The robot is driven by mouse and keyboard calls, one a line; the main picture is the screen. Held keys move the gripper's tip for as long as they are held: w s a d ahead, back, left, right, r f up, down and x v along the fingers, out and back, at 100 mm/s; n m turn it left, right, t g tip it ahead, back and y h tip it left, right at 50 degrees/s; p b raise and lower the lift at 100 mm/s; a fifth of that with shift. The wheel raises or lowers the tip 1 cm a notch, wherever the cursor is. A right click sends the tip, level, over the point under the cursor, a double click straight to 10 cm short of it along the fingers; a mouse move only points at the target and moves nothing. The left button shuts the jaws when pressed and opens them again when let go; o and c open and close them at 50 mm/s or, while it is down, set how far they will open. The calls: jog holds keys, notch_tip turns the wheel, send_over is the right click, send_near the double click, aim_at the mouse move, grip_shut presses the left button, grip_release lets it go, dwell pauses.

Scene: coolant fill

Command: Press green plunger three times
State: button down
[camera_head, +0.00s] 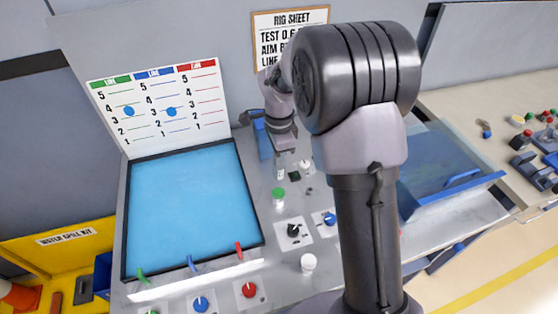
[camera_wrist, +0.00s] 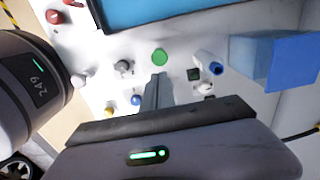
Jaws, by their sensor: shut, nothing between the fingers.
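The green plunger (camera_head: 278,193) stands on the light work panel, right of the blue-surfaced tank. In the wrist view its round green top (camera_wrist: 160,57) shows just beyond my fingertips. My gripper (camera_wrist: 159,78) is shut and empty, its fingers together and pointing towards the plunger. A small gap shows between the tips and the green top in that view; I cannot tell the height between them. In the head view my gripper (camera_head: 281,164) hangs just behind the plunger, and my arm covers the area right of it.
A black knob (camera_head: 293,230), a blue knob (camera_head: 329,219), a red knob (camera_head: 249,290) and a white knob (camera_head: 308,263) sit on the panel near the plunger. The tank (camera_head: 190,215) lies left. A blue box (camera_wrist: 290,60) stands right in the wrist view.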

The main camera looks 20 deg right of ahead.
aim_at(278, 191)
jog(key=s+n+t, duration=0.1)
jog(key=n, duration=0.5)
jog(key=s+r+n+t, duration=0.1)
jog(key=n, duration=0.5)
jog(key=s+r+n+t+p, duration=0.1)
jog(key=n, duration=0.5)
jog(key=shift+s+a+r, duration=0.1)
jog(key=shift+s+r, duration=0.1)
jog(key=shift+s, duration=0.15)
jog(key=b+x, duration=0.1)
jog(key=x, duration=0.3)
jog(key=b+x, duration=0.1)
jog(key=x, duration=0.3)
jog(key=b+x, duration=0.1)
jog(key=x, duration=0.4)
jog(key=shift+s+f, duration=0.15)
jog(key=shift+s, duration=0.1)
jog(key=shift+f, duration=0.4)
